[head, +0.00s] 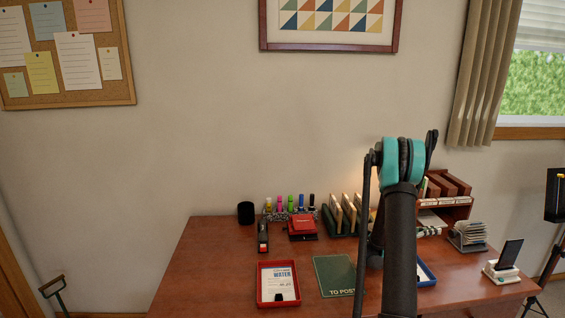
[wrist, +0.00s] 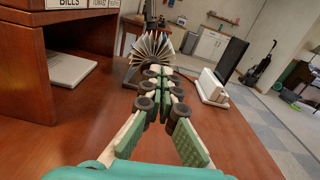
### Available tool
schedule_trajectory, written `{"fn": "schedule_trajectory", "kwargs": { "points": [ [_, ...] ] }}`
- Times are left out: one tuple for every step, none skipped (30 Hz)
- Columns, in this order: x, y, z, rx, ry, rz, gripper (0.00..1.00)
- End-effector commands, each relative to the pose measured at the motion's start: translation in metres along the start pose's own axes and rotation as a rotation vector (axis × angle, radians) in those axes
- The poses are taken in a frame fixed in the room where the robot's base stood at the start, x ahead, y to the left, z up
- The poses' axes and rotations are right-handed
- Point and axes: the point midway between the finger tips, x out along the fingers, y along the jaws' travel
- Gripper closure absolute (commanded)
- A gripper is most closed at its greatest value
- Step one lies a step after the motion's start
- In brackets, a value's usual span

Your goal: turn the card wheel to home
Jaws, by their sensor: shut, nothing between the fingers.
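The card wheel (head: 470,234) stands on the right part of the desk, with a fan of pale cards on a dark stand. In the wrist view the card wheel (wrist: 155,48) is straight ahead, its cards spread upward. My gripper (wrist: 160,71) is shut and empty, its fingertips together, just in front of the wheel's lower part and hiding some of it. I cannot tell whether they touch. In the head view my arm hides most of the gripper; its pale-green fingers (head: 429,232) show left of the wheel. Any home mark is too small to make out.
A phone on a white stand (head: 503,264) is right of the wheel. A wooden sorter (head: 447,192) stands behind left. A red tray (head: 279,301) and a green "TO POST" mat (head: 335,276) lie left.

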Motion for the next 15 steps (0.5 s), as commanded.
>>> {"fn": "schedule_trajectory", "kwargs": {
  "points": [
    [0.0, -0.003, 0.0, 0.028, 0.0, 0.0, 1.0],
    [0.0, -0.004, 0.0, 0.043, 0.0, 0.0, 1.0],
    [0.0, -0.005, 0.0, 0.058, 0.0, 0.0, 1.0],
    [0.001, -0.006, 0.001, 0.065, 0.0, 0.0, 1.0],
    [0.002, -0.006, 0.001, 0.07, 0.0, -0.001, 1.0],
    [0.005, -0.007, 0.001, 0.073, 0.0, -0.001, 1.0],
    [0.008, -0.007, 0.001, 0.074, 0.0, -0.002, 1.0],
    [0.011, -0.007, 0.001, 0.073, 0.0, -0.003, 1.0],
    [0.015, -0.007, 0.001, 0.073, 0.0, -0.003, 1.0],
    [0.018, -0.007, 0.001, 0.072, 0.0, -0.003, 1.0],
    [0.022, -0.007, 0.001, 0.072, 0.0, -0.002, 1.0],
    [0.027, -0.007, 0.001, 0.072, 0.0, -0.003, 1.0],
    [0.031, -0.007, 0.0, 0.072, 0.0, -0.004, 1.0],
    [0.035, -0.007, 0.0, 0.071, 0.0, -0.004, 1.0],
    [0.039, -0.007, 0.001, 0.071, 0.0, -0.003, 1.0]
  ]
}}
